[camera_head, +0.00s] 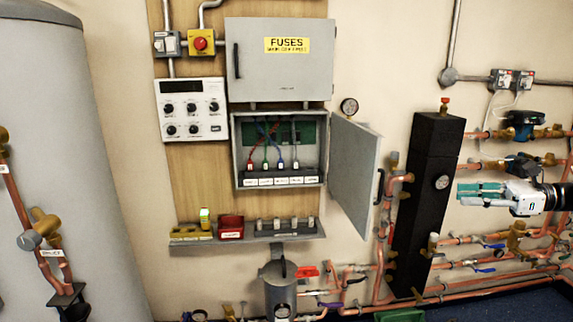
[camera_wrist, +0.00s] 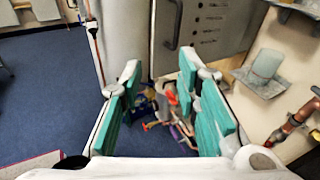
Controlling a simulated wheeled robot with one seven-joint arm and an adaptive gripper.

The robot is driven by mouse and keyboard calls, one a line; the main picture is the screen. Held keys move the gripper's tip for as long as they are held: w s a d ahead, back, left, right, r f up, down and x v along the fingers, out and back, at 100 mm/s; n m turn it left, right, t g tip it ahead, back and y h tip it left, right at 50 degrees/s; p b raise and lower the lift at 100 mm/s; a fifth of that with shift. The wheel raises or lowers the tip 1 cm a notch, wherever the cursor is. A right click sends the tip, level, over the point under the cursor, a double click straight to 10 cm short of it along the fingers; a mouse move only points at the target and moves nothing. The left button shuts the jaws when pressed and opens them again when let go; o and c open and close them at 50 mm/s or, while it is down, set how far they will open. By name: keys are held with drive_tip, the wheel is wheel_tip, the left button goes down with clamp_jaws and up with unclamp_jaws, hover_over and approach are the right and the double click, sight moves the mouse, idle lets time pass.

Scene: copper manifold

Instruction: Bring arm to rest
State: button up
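My gripper (camera_head: 470,194) is at the right of the head view, level and pointing left. It is in front of the copper pipework, just right of the black vertical block (camera_head: 428,200). In the wrist view my gripper (camera_wrist: 160,78) shows its two fingers with teal pads set wide apart. Nothing is between them; the floor and some blurred coloured items show beyond the gap.
The fuse box (camera_head: 282,108) has its lower door (camera_head: 355,175) swung open toward my gripper's side. A shelf (camera_head: 290,235) is below it. A grey tank (camera_head: 60,150) stands at the left. Copper pipes (camera_head: 480,240) with valves run at the right. Blue floor (camera_wrist: 50,75) is clear at the left.

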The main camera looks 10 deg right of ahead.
drive_tip(key=s+a+r+n+g+h, duration=0.2)
drive_tip(key=s+a+n, duration=0.1)
drive_tip(key=a, duration=0.6)
drive_tip(key=s+a+r+n+g+h+p, duration=0.1)
drive_tip(key=s+a+r+n+g+h, duration=0.15)
drive_tip(key=a, duration=0.55)
drive_tip(key=s+a+r+n+g+h, duration=0.2)
drive_tip(key=s+a+n+h, duration=0.15)
drive_tip(key=a, duration=0.55)
drive_tip(key=s+a+f+n+t+h, duration=0.1)
drive_tip(key=s+a+f+n+h, duration=0.1)
drive_tip(key=s+n, duration=0.5)
drive_tip(key=s+a+f+n+t+h+p, duration=0.1)
drive_tip(key=s+n, duration=0.5)
drive_tip(key=s, duration=1)
drive_tip(key=a+f+t+h, duration=0.1)
drive_tip(key=a+h, duration=0.1)
drive_tip(key=h, duration=0.1)
drive_tip(key=shift+n, duration=0.4)
